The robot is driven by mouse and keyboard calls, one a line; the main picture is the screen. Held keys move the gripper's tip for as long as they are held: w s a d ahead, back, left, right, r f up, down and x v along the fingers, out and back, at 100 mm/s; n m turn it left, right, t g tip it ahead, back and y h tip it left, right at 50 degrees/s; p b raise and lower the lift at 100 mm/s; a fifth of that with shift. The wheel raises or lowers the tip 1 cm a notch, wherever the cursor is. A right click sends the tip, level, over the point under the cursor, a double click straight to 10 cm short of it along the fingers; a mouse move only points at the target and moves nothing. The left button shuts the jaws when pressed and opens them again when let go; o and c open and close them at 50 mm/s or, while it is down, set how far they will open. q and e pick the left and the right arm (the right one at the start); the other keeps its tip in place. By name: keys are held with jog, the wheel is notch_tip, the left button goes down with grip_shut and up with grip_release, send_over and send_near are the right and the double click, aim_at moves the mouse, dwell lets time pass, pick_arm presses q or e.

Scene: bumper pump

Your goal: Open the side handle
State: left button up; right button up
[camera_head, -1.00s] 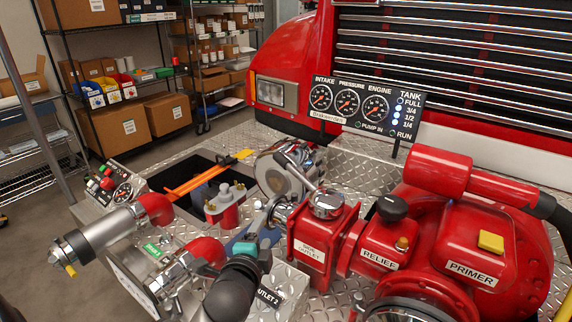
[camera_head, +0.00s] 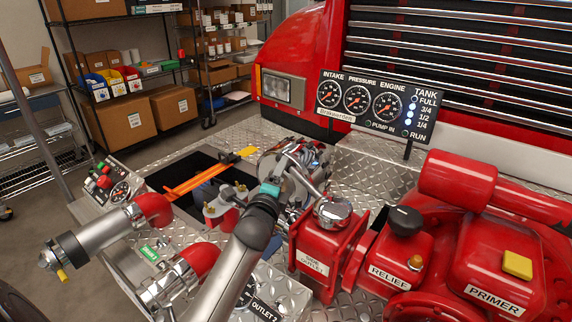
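The side outlet valve is a red block (camera_head: 316,255) labelled SIDE OUTLET, with a round chrome cap on top. Its side handle is a metal lever (camera_head: 311,190) that slants up and to the left from the cap. My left arm comes in from the lower left, with a teal band near the wrist. My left gripper (camera_head: 292,158) is at the upper end of the lever and overlaps it in the picture. Its fingers are small and blend with the metal behind, so I cannot tell whether they grip the lever. My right gripper is not in view.
A red pump with a RELIEF knob (camera_head: 405,221) and a yellow PRIMER button (camera_head: 517,264) stands right. A gauge panel (camera_head: 377,104) is behind. Left are a chrome pipe (camera_head: 100,236), an orange bar (camera_head: 198,180) over a dark recess, and a chrome round fitting behind the gripper.

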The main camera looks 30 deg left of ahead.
pick_arm(q)
jog(key=shift+b+x, duration=0.45)
jog(key=shift+x, duration=2.55)
jog(key=shift+c, duration=0.3)
grip_shut()
